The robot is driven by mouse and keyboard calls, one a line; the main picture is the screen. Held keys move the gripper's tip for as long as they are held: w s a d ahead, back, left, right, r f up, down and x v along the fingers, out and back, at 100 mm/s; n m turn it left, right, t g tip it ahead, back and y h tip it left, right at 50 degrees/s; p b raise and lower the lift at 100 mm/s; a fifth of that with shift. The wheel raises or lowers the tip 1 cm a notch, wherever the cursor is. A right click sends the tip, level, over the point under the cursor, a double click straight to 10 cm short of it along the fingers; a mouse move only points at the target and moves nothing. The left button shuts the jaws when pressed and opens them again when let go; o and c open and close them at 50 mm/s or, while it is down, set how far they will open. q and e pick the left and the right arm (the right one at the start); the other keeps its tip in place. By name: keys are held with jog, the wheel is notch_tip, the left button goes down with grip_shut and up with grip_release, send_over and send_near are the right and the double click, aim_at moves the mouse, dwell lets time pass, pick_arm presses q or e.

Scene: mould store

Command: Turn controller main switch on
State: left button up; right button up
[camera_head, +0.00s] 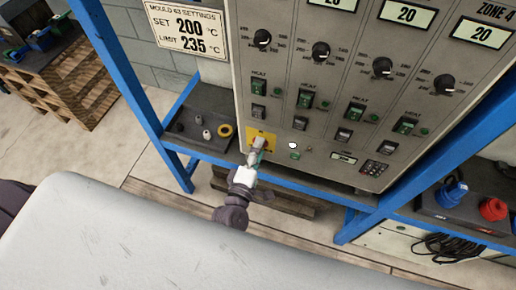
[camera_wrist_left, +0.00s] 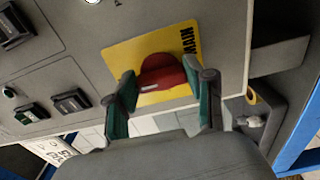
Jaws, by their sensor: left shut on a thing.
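The controller (camera_head: 330,100) is a grey panel on a blue frame. Its main switch is a red rotary knob (camera_wrist_left: 163,70) on a yellow plate (camera_wrist_left: 120,58) marked MAIN. The yellow plate (camera_head: 262,134) also shows at the panel's lower left corner in the head view. My left gripper (camera_head: 257,153) is at the knob, with its two green-padded fingers (camera_wrist_left: 165,88) on either side of it, shut on it. The knob is mostly hidden by the gripper in the head view. My right gripper is not in view.
Dials, displays and green heat switches (camera_head: 305,98) fill the panel. A dark shelf (camera_head: 206,115) with small parts and a yellow ring (camera_head: 225,130) is left of the switch. Blue frame posts (camera_head: 130,70) stand close by.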

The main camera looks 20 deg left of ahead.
pick_arm(q)
jog(key=shift+r, duration=0.1)
jog(key=o, duration=1.2)
jog(key=shift+c, duration=0.2)
jog(key=s, duration=1.2)
jog(key=shift+a, duration=0.2)
